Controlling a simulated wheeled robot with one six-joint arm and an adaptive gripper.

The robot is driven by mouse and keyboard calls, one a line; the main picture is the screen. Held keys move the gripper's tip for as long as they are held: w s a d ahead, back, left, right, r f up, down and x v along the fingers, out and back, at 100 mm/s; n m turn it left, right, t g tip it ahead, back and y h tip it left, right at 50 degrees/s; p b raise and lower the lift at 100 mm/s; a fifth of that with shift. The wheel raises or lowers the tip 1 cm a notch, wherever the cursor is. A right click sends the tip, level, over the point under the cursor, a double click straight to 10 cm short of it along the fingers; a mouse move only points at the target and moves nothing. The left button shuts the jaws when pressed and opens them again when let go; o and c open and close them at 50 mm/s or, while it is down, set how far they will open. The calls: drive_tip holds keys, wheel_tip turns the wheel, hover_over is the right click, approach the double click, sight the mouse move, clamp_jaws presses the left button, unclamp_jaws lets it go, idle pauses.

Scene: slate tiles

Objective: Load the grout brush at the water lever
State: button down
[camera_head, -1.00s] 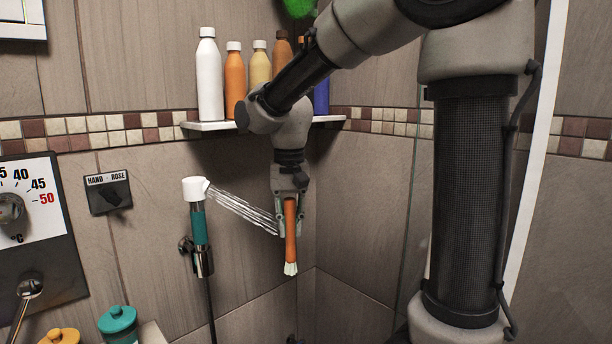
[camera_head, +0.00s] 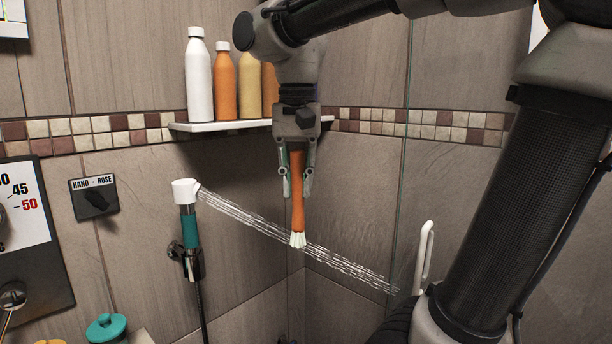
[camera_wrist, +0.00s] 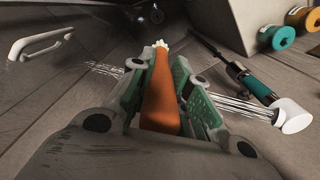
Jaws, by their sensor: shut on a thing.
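My gripper (camera_head: 297,180) is shut on the grout brush (camera_head: 298,205), which has an orange handle and pale bristles. The brush hangs with its bristles down, and they are at the water jet (camera_head: 345,265) in the head view. The brush also shows in the wrist view (camera_wrist: 161,92), pointing away between the fingers. The hand shower (camera_head: 187,215), with a white head and teal handle, sits in a wall holder left of the brush and sprays to the right. The lever (camera_head: 12,298) below the temperature dial is partly cut off at the left edge.
A corner shelf (camera_head: 225,126) with several bottles is behind my arm. A HAND - ROSE switch plate (camera_head: 94,197) is on the left wall. A white grab bar (camera_head: 424,255) is at the right. A teal-lidded jar (camera_head: 106,328) stands at bottom left.

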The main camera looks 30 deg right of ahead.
drive_tip(key=w+f, duration=0.2)
drive_tip(key=w, duration=0.7)
drive_tip(key=shift+w+a, duration=0.35)
drive_tip(key=shift+a, duration=0.1)
drive_tip(key=shift+s+d, duration=0.2)
drive_tip(key=shift+s, duration=1.8)
drive_tip(key=shift+s+d, duration=0.2)
drive_tip(key=shift+s, duration=1.8)
drive_tip(key=shift+s+r, duration=0.1)
drive_tip(key=s+r, duration=0.4)
drive_tip(key=shift+s+d, duration=0.25)
drive_tip(key=shift+s, duration=0.15)
